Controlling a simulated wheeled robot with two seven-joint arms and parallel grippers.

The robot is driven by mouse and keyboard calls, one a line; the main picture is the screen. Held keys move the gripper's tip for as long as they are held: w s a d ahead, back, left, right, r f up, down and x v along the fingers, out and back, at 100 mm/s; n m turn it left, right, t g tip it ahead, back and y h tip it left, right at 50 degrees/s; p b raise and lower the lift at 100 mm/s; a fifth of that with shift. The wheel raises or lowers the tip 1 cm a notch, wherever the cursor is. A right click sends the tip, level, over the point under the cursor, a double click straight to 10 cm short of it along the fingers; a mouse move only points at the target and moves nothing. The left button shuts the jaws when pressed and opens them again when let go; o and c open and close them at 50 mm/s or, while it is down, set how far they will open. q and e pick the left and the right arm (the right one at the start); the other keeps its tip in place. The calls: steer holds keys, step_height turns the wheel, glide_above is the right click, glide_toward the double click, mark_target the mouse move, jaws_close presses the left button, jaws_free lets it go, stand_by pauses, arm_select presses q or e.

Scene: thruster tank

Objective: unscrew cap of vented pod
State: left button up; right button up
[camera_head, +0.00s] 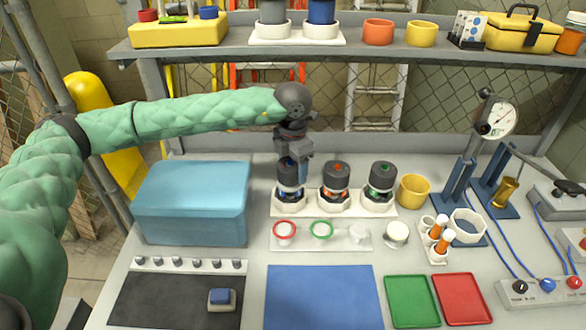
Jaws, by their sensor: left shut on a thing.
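Three pods with dark caps stand upright in a white holder (379,208) on the bench. The left pod (289,188) has blue marks, the middle pod (335,181) orange-red marks and the right pod (380,178) green marks. I cannot tell from their look which one is vented. My left gripper (288,165) reaches down from above onto the left pod and is shut on its dark cap. The fingers hide part of that cap, and I cannot tell how far it is turned. My right gripper is not in view.
A blue box (190,203) stands left of the pods. A white rack (341,241) with a red ring (285,230) and a green ring (321,230) lies in front. A yellow cup (413,190) stands at right. The blue mat (323,297), green tray (411,301) and red tray (462,299) are empty.

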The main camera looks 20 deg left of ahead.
mark_target(293, 162)
arm_select(q)
steer(key=shift+r, duration=1.95)
steer(key=shift+p, duration=0.3)
